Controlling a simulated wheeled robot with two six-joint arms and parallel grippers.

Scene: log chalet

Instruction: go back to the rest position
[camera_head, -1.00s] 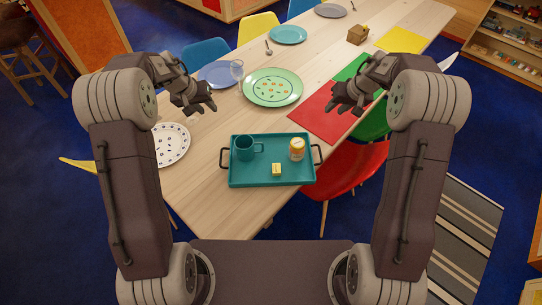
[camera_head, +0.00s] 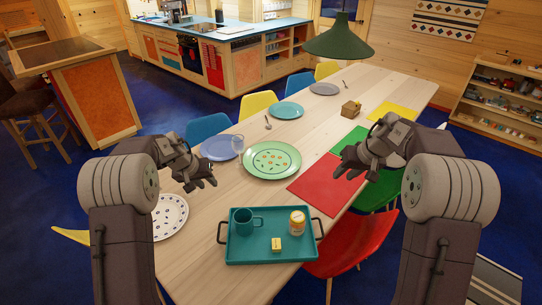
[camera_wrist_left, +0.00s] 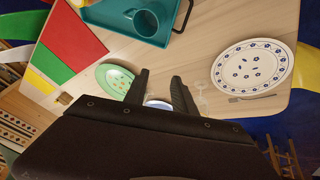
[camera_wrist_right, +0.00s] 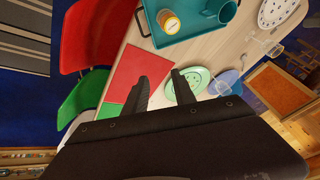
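My left gripper (camera_head: 203,183) hangs in the air over the left side of the table, between the white patterned plate and the green plate. In the left wrist view its fingers (camera_wrist_left: 158,88) are apart with nothing between them. My right gripper (camera_head: 346,169) is in the air over the red and green mats on the right side. In the right wrist view its fingers (camera_wrist_right: 158,88) are apart and empty. A teal tray (camera_head: 270,252) with a teal mug (camera_head: 243,222), a jar (camera_head: 297,222) and a small yellow block (camera_head: 277,244) sits on the near end of the table, below both grippers.
The wooden table (camera_head: 225,195) also holds a green plate (camera_head: 272,160), blue plates, a glass (camera_head: 238,145) and a small wooden box (camera_head: 351,108). A red chair (camera_head: 352,245) stands at its right. A green lamp (camera_head: 338,42) hangs over the far end.

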